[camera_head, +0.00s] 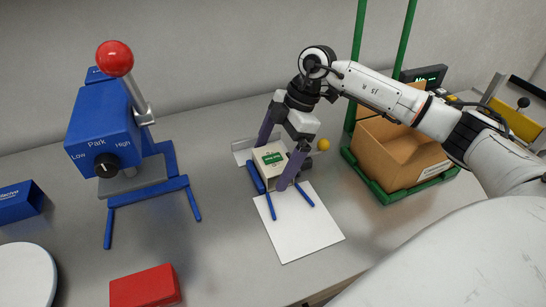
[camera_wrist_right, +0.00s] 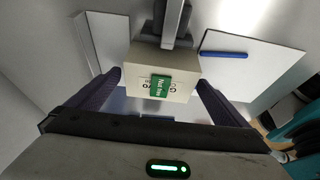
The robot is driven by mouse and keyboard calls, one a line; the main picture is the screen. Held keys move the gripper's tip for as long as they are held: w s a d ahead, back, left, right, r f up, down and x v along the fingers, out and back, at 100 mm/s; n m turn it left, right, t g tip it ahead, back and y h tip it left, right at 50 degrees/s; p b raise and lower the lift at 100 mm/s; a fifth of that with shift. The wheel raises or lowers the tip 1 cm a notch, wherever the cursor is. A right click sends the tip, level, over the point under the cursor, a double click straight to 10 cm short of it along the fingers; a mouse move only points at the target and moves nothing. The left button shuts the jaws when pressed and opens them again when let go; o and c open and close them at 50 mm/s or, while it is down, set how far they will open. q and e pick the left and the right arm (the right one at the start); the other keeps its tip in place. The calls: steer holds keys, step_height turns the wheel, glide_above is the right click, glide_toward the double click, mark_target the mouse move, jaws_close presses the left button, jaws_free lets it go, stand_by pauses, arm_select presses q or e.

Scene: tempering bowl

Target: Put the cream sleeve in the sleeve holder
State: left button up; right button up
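The cream sleeve (camera_head: 269,164) is a small cream box with a green label, near the middle of the bench in the head view. It also shows in the right wrist view (camera_wrist_right: 181,60). My right gripper (camera_head: 272,168) points down at it, one dark finger on each side. In the right wrist view the fingers are apart, and a small gap shows on the left, so the gripper looks open around the sleeve. A low blue frame with rods (camera_head: 256,178) lies by the sleeve. I cannot tell whether this is the sleeve holder. My left gripper is out of view.
A white sheet (camera_head: 300,228) lies in front of the sleeve. A blue press with a red knob (camera_head: 115,58) stands left. A cardboard box (camera_head: 393,158) sits in a green frame on the right.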

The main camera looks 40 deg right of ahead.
steer(key=shift+r, duration=0.1)
steer(key=w+v, duration=0.1)
steer(key=v, duration=0.9)
steer(key=shift+s+b, duration=0.35)
steer(key=shift+s, duration=0.15)
steer(key=shift+s, duration=0.1)
